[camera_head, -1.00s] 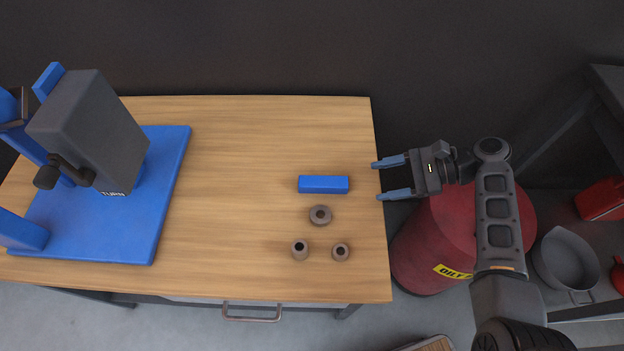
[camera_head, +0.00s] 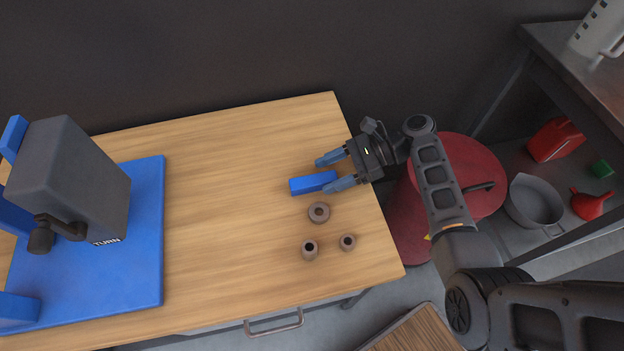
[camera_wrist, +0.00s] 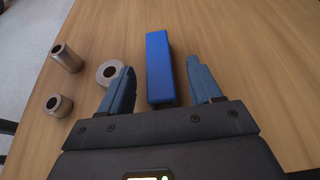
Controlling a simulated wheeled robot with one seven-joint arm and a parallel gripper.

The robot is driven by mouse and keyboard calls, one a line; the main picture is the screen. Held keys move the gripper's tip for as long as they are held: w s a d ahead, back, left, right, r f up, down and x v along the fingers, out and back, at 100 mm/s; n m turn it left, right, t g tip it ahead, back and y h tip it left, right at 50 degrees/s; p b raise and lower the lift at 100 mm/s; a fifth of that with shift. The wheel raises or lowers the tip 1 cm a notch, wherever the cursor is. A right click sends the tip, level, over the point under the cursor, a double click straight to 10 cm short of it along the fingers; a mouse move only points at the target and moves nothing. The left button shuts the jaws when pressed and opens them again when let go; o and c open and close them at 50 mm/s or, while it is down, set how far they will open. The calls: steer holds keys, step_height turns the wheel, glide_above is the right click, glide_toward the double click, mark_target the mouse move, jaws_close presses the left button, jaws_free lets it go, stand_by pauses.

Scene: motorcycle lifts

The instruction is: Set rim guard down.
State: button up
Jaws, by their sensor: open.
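The rim guard seems to be the blue block (camera_head: 311,183), lying flat on the wooden table near its right edge. My gripper (camera_head: 329,172) is open and low over the table's right edge, its fingertips on either side of the block's right end. In the wrist view, the blue block (camera_wrist: 160,66) lies between the open fingers (camera_wrist: 163,88), pointing away from the palm.
A grey ring (camera_head: 318,212) and two small grey bushings (camera_head: 310,249) (camera_head: 347,242) stand just in front of the block. A blue-based machine (camera_head: 138,290) fills the table's left side. The table's middle (camera_head: 230,190) is clear. A red drum (camera_head: 470,165) stands right of the table.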

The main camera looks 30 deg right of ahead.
mark_target(317, 179)
steer(key=x, duration=0.4)
steer(key=shift+a, duration=0.25)
steer(key=c, duration=1.1)
